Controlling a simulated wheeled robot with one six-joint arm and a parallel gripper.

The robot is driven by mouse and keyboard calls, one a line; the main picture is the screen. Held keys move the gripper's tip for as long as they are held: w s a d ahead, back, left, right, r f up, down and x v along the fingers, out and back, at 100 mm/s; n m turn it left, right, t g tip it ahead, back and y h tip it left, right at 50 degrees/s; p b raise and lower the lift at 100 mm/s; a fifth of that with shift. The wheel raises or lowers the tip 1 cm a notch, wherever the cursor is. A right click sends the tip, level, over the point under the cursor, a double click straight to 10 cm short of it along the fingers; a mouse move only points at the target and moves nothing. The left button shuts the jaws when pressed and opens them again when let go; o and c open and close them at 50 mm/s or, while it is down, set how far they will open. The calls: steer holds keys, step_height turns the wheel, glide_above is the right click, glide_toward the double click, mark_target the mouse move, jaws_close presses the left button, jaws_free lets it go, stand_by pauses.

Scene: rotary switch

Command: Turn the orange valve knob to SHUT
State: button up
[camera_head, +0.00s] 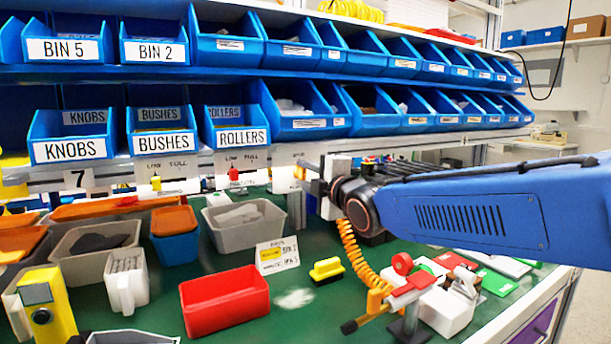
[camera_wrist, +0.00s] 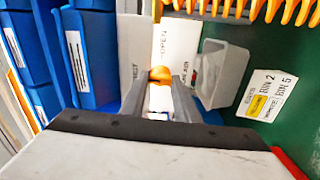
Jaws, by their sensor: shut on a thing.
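Other lettering on the plate is partly hidden. My gripper (camera_wrist: 162,84) has its two grey fingers on either side of the knob, shut on it. In the head view the knob (camera_head: 299,173) is a small orange patch at the shelf edge, left of my gripper (camera_head: 312,184). The knob's pointing direction cannot be made out.
A yellow switch (camera_head: 156,183) and a red switch (camera_head: 234,174) sit on the same rail to the left. Blue bins (camera_head: 232,125) hang above. A grey bin (camera_head: 245,222), a red bin (camera_head: 224,303) and an orange coiled hose (camera_head: 352,250) are below on the green bench.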

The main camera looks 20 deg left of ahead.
steer(key=shift+f+n, duration=0.1)
steer(key=shift+n, duration=0.4)
steer(key=o, duration=1)
steer(key=shift+o, duration=0.2)
steer(key=shift+s, duration=0.1)
steer(key=v, duration=1.7)
steer(key=shift+d, duration=0.2)
steer(key=shift+s+d, duration=0.1)
